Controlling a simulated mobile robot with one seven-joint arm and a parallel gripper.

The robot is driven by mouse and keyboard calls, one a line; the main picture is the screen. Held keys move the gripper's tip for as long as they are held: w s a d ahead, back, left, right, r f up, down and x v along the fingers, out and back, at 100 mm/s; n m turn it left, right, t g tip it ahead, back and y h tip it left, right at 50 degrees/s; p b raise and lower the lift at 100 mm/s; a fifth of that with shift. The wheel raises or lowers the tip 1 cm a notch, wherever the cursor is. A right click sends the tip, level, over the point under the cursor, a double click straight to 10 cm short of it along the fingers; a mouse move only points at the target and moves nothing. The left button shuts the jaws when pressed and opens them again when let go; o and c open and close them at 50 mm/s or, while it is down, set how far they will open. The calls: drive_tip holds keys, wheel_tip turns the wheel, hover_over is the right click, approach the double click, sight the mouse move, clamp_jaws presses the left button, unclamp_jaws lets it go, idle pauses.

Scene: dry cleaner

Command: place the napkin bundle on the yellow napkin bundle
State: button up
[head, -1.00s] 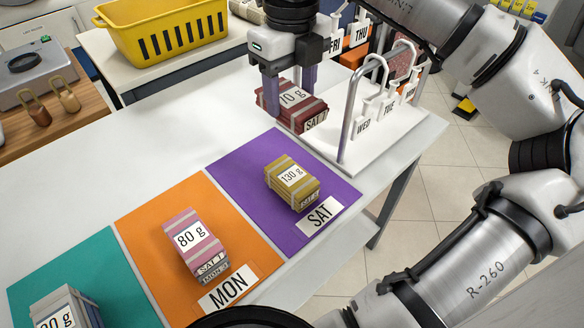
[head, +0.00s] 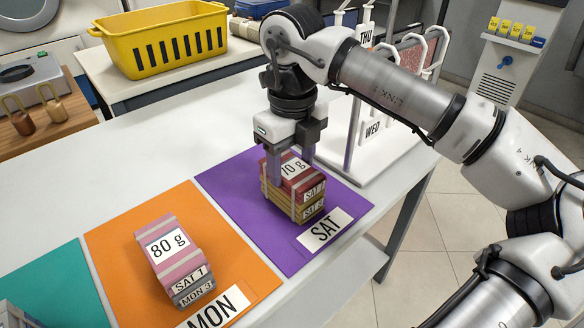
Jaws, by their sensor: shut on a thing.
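The red napkin bundle (head: 297,176), with a white "70 g" label and a "SAT" tag, is between the fingers of my gripper (head: 291,168). The gripper is shut on it. The yellow napkin bundle (head: 311,213) lies on the purple SAT mat (head: 247,222), directly under the red one. The red bundle appears to rest on the yellow one, roughly lined up with it. I cannot tell whether a thin gap is left between them. The yellow bundle's top is hidden.
A pink bundle (head: 165,250) marked "80 g" sits on a grey one on the orange MON mat (head: 110,234). A teal mat (head: 50,284) lies at left. A white rack (head: 373,117) with day tags stands right behind the purple mat. A yellow basket (head: 165,45) stands behind.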

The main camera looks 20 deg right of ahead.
sight(292, 168)
drive_tip(key=shift+r, duration=0.15)
drive_tip(key=o, duration=1)
wheel_tip(292, 168, up, 12)
drive_tip(key=shift+p, duration=0.55)
